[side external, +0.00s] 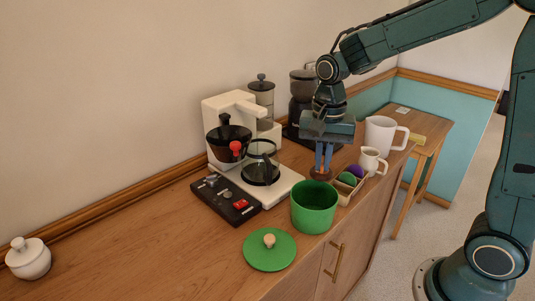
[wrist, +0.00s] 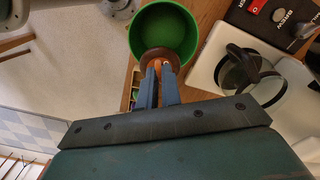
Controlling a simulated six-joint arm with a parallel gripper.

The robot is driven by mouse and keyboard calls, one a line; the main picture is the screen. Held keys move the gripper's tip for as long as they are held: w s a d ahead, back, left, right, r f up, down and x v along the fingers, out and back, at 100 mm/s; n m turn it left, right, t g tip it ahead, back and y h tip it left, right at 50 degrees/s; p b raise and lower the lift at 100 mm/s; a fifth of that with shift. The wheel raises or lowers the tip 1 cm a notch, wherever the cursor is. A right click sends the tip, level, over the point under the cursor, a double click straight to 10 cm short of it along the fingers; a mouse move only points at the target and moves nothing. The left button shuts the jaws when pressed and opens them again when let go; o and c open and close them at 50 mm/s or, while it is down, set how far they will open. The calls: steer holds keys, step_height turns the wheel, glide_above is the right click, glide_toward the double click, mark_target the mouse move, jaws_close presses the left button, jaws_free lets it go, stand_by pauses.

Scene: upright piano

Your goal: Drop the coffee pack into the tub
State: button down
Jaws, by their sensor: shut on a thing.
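The green tub (side external: 314,212) stands open on the wooden counter; it also shows at the top of the wrist view (wrist: 143,28). My gripper (side external: 323,165) points down with its blue fingers shut on a small round brown coffee pack (side external: 321,174). In the wrist view my gripper (wrist: 159,72) holds the coffee pack (wrist: 151,53) at the near rim of the tub, overlapping the opening in the picture. In the side view the pack appears above and just behind the tub's far rim. I cannot tell whether it touches the tub. The tub's floor is partly hidden.
A divided tray (side external: 343,199) with green and purple packs sits right behind the tub. A green lid (side external: 268,254) lies in front. A coffee maker (side external: 232,125), glass carafe (side external: 262,168), black control panel (side external: 226,198), small jug (side external: 371,160) and white pitcher (side external: 381,133) stand nearby.

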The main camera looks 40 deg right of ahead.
mark_target(321, 173)
steer(key=shift+f, duration=2.15)
steer(key=c, duration=1.5)
jaws_free()
steer(key=shift+r, duration=0.1)
step_height(321, 173, up, 14)
steer(key=shift+f, duration=0.2)
steer(key=shift+s, duration=0.1)
